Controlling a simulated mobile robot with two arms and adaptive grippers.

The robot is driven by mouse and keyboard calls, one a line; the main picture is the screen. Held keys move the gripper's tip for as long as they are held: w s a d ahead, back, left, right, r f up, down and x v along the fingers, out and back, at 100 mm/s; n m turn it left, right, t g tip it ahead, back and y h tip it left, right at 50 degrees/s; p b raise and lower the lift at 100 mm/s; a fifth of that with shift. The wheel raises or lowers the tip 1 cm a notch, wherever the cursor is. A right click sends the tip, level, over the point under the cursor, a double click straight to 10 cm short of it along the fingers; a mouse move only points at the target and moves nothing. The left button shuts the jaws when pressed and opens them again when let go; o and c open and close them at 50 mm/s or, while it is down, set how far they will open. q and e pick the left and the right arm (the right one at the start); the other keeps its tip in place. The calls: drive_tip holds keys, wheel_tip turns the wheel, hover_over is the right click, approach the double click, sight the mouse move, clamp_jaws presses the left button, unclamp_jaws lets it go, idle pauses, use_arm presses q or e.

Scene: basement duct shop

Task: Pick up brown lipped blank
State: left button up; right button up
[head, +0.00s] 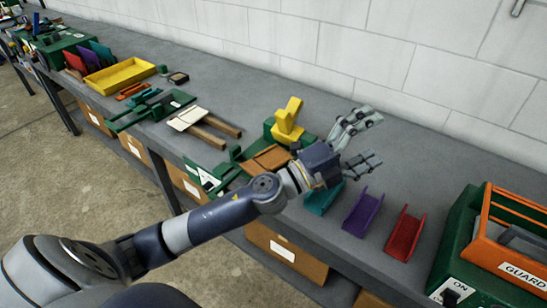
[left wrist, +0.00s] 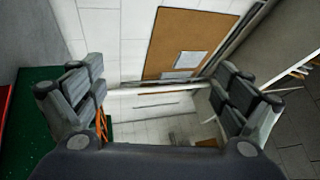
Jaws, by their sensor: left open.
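The brown blank (head: 267,160) lies flat on a green bench machine (head: 240,168) with a yellow block-shaped part (head: 287,122) behind it. My left arm passes in front of the machine and hides part of it. My left gripper (head: 362,142) is open and empty above the bench, to the right of the brown blank, with its fingers pointing right. In the left wrist view the open fingers (left wrist: 158,95) have nothing between them, and the brown blank does not show. My right gripper is not in view.
Teal (head: 322,200), purple (head: 362,212) and red (head: 405,234) channel-shaped pieces lie along the bench (head: 420,170). A green machine with an orange guard (head: 500,255) stands at the right. A yellow tray (head: 120,75) is farther left. A white wall backs the bench.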

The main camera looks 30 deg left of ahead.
use_arm(q)
drive_tip(key=d+f+m+g+h, duration=0.2)
drive_tip(key=d+m+g+h, duration=0.1)
drive_tip(key=m+g, duration=0.5)
drive_tip(key=m+g+y, duration=0.5)
drive_tip(key=m+y, duration=0.2)
drive_tip(key=y, duration=0.7)
approach(274, 157)
drive_tip(key=shift+w+f+p, duration=0.3)
drive_tip(key=shift+f+p, duration=0.2)
drive_tip(key=shift+p, duration=0.3)
drive_tip(key=p+x, duration=0.2)
drive_tip(key=x, duration=0.3)
drive_tip(key=shift+d+p, duration=0.15)
drive_tip(key=shift+p, duration=0.25)
drive_tip(key=shift+w+f, duration=0.15)
drive_tip(key=shift+f, duration=0.25)
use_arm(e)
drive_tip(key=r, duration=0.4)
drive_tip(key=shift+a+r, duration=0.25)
